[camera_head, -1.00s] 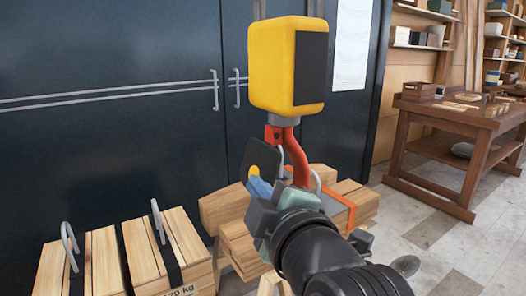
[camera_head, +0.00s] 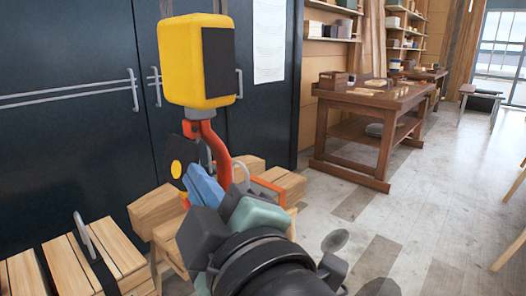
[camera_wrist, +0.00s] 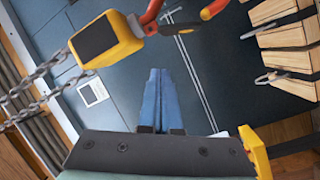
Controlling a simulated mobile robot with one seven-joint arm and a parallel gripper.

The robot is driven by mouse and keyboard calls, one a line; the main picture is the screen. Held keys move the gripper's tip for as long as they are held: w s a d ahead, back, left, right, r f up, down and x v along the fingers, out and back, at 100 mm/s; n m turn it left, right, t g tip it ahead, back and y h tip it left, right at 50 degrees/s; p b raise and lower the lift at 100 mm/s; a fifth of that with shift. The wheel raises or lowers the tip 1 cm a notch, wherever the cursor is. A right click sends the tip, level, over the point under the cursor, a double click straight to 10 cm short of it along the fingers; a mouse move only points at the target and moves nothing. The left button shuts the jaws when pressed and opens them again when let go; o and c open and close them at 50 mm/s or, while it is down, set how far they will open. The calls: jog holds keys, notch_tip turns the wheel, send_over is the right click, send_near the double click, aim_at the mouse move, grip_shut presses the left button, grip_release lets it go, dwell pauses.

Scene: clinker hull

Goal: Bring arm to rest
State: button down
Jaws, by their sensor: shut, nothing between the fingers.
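My gripper (camera_head: 207,187) is in front of the wooden blocks in the head view, with its blue fingers pointing up and left. In the wrist view the blue fingers of my gripper (camera_wrist: 159,97) lie side by side, shut, with nothing between them. A yellow hoist-like block (camera_head: 186,65) with a dark panel hangs above it, and a red hook (camera_head: 215,150) curves down close behind the fingers in the head view. In the wrist view the yellow block (camera_wrist: 118,50) hangs on chains, and the red hook parts (camera_wrist: 152,12) look apart from the fingertips.
Wooden crates (camera_head: 117,247) with metal handles stand at lower left. More wooden blocks (camera_head: 155,207) are behind my gripper. Dark cabinet doors (camera_head: 75,130) form the back. A brown workbench (camera_head: 365,105) stands further right. The floor (camera_head: 410,225) at right is mostly open.

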jog(key=s+d+r+m+t+h, duration=0.2)
jog(key=d+r+m+t+h, duration=0.3)
jog(key=r+m, duration=0.3)
jog(key=s+d+r+m+t+h, duration=0.35)
jog(key=r+m+t, duration=0.25)
jog(key=r+m, duration=0.25)
notch_tip(320, 180, up, 18)
jog(key=m+t+h+p, duration=0.1)
jog(key=p, duration=1.6)
jog(key=shift+d+f, duration=0.2)
jog(key=shift+s+m+h, duration=0.1)
jog(key=shift+m+h, duration=0.15)
